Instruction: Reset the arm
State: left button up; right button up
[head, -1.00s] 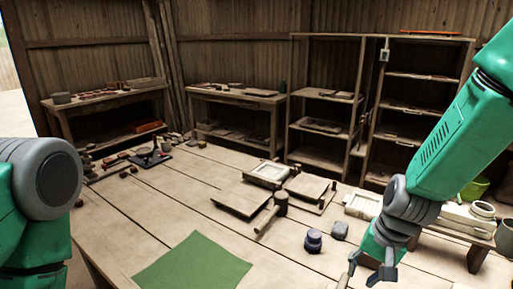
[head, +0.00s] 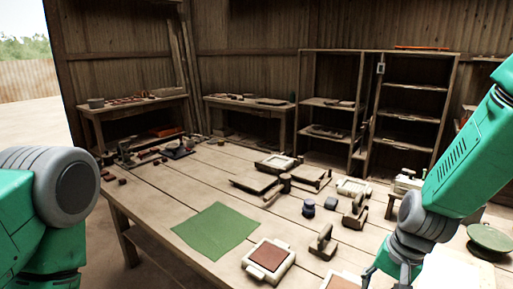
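My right arm comes in from the right, and its gripper (head: 386,276) hangs low at the bottom edge, over the front right of the table. Its fingers look spread apart with nothing seen between them, though the tips are partly cut off. My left arm shows only as a green link and grey joint at the left edge; its gripper is out of view. On the wooden table (head: 160,200) lie a green mat (head: 216,230) and a white-framed press mould with a brown tile (head: 268,258).
A second mould (head: 340,282) is cut off near the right gripper. A wooden stamp (head: 322,243), dark blue jars (head: 309,207), a mallet (head: 278,188) and boards stand further back. A green round dish (head: 489,240) is at the right. The table's left part is mostly clear.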

jog(key=s+d+f+n+h, duration=0.1)
jog(key=s+f+n, duration=0.3)
jog(key=s+f, duration=0.5)
jog(key=s+d+f+n, duration=0.2)
jog(key=s+f+n, duration=0.2)
jog(key=s+f, duration=0.6)
jog(key=s, duration=0.7)
jog(key=shift+f+g+h, duration=0.25)
jog(key=shift+g+h, duration=0.05)
jog(key=shift+h, duration=0.1)
jog(key=shift+s+d, duration=0.1)
